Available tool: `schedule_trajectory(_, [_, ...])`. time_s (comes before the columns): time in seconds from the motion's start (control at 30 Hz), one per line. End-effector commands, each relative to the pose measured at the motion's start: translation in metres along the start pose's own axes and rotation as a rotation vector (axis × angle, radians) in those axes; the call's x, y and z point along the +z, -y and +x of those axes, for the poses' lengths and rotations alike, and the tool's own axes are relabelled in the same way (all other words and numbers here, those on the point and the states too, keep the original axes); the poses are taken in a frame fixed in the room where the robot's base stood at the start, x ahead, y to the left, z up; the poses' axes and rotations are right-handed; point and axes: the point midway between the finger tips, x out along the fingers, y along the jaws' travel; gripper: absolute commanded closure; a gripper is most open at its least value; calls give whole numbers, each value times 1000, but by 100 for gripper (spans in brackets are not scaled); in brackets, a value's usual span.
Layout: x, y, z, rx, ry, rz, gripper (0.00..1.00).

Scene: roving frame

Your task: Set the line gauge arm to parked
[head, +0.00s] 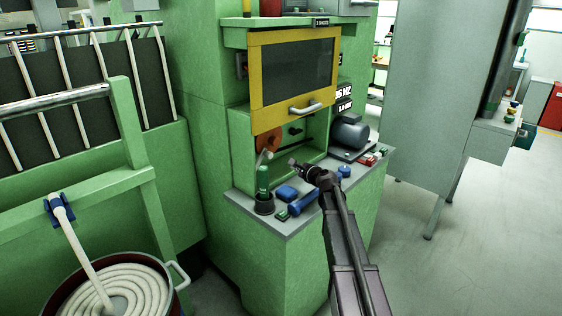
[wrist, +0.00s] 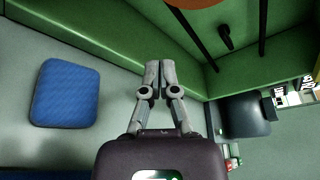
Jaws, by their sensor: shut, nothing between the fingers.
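My gripper (head: 293,162) is shut and empty, just in front of the open lower niche of a green machine (head: 290,192). The wrist view shows its fingertips (wrist: 160,68) together, near the niche's green edge. Inside the niche is an orange-brown disc (head: 266,138), cut off at the top of the wrist view (wrist: 190,3). A small black lever (head: 295,131) is on the niche's back wall, also in the wrist view (wrist: 225,36), apart from my fingers. A pale short arm (head: 263,157) shows below the disc. I cannot tell which one is the line gauge arm.
A yellow-framed door (head: 254,75) is raised above the niche. On the grey ledge (head: 236,197) are a blue block (head: 287,193), a blue cylinder (head: 304,202), a dark cup with a green-handled item (head: 264,206) and a grey motor (head: 350,133). Open floor lies right.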

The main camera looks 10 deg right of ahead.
Motion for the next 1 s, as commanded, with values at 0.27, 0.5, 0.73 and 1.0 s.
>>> schedule_trajectory(0.27, [-1, 0, 16, 1, 0, -1, 100])
schedule_trajectory(0.5, [-4, 1, 47, 1, -1, -3, 100])
schedule_trajectory(0.73, [-3, 0, 83, 1, 0, -1, 100])
schedule_trajectory(1.0, [16, 2, 92, 1, -1, -3, 100])
